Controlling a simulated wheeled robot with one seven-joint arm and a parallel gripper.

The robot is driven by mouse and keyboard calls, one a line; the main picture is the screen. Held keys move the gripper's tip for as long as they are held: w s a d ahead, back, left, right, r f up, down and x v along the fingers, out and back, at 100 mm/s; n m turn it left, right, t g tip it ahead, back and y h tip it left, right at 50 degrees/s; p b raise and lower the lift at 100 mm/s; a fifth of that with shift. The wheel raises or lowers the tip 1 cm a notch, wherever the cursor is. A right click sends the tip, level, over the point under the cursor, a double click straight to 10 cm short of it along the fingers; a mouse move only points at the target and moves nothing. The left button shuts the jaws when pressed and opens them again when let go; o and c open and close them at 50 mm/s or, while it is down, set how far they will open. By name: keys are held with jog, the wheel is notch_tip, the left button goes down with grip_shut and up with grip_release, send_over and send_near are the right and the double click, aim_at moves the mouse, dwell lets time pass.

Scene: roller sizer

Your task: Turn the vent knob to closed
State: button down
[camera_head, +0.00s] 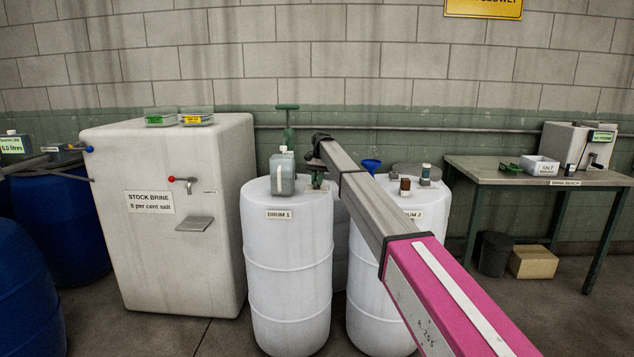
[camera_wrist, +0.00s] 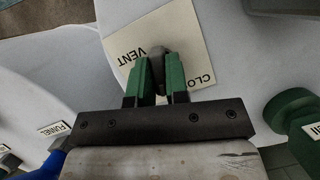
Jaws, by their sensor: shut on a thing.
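The vent knob (camera_wrist: 158,58) is a small dark knob on a cream plate (camera_wrist: 190,30) reading "VENT" and a partly covered "CLO...". My gripper (camera_wrist: 160,74) has green fingers on either side of the knob and is shut on it. The fingers and the knob hide part of the lettering, and I cannot tell which way the knob points. In the head view my gripper (camera_head: 317,179) is small and reaches down at the right side of the white DRUM 1 (camera_head: 289,270) top; the knob cannot be made out there.
A grey jug (camera_head: 283,178) and a green-handled upright pipe (camera_head: 288,122) stand close to my gripper. DRUM 2 (camera_head: 372,300) is at the right, with a blue funnel (camera_head: 371,164) nearby. The stock brine tank (camera_head: 165,260) stands left; a green bench (camera_head: 540,178) stands far right.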

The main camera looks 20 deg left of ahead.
dwell(0.5)
jog(key=c, duration=1.1)
grip_release()
jog(key=shift+a, duration=0.1)
